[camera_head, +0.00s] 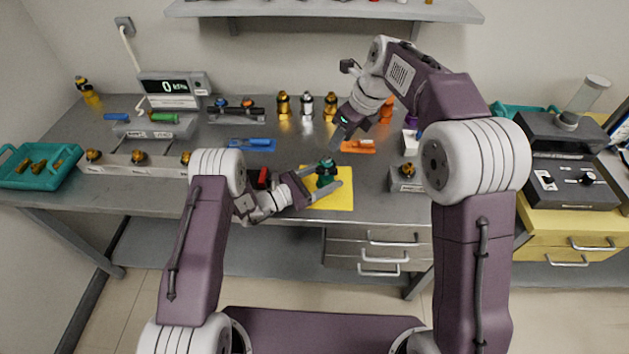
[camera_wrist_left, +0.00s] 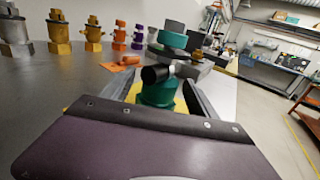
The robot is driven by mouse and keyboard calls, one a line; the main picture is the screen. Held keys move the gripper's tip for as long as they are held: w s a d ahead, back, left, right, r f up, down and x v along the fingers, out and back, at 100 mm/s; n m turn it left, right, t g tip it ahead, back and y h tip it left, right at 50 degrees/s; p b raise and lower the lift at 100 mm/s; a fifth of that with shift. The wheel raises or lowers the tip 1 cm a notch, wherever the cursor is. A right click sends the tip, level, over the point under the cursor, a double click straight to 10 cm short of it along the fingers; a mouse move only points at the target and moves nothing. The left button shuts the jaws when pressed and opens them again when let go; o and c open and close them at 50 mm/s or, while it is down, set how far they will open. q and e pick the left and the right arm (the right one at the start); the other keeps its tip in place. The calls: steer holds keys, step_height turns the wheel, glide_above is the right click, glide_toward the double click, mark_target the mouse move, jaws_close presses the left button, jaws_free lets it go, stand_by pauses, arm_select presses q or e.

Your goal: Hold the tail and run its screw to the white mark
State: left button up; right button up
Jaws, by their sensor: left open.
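A teal green part (camera_head: 326,182) stands on the yellow mat (camera_head: 338,202) near the front of the bench. In the left wrist view the teal part (camera_wrist_left: 158,96) is upright, with a black cylindrical piece (camera_wrist_left: 157,74) and a grey piece across it. I cannot tell which piece is the tail's screw, and no white mark can be made out. My left gripper (camera_head: 324,187) is open, its fingers on either side of the teal part. My right gripper (camera_head: 342,133) is above and behind it, tilted down; its fingers are too small to judge.
Orange parts on a mat (camera_head: 358,147) lie behind the yellow mat. A blue mat (camera_head: 252,145) with tools lies behind my left arm. Gold and silver units (camera_head: 307,104) stand at the back. A teal tray (camera_head: 66,176) is far left. A small fixture (camera_head: 406,180) stands to the right.

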arm_select(q)
steer(key=shift+d, duration=0.1)
jaws_close()
stand_by(0.5)
stand_by(0.3)
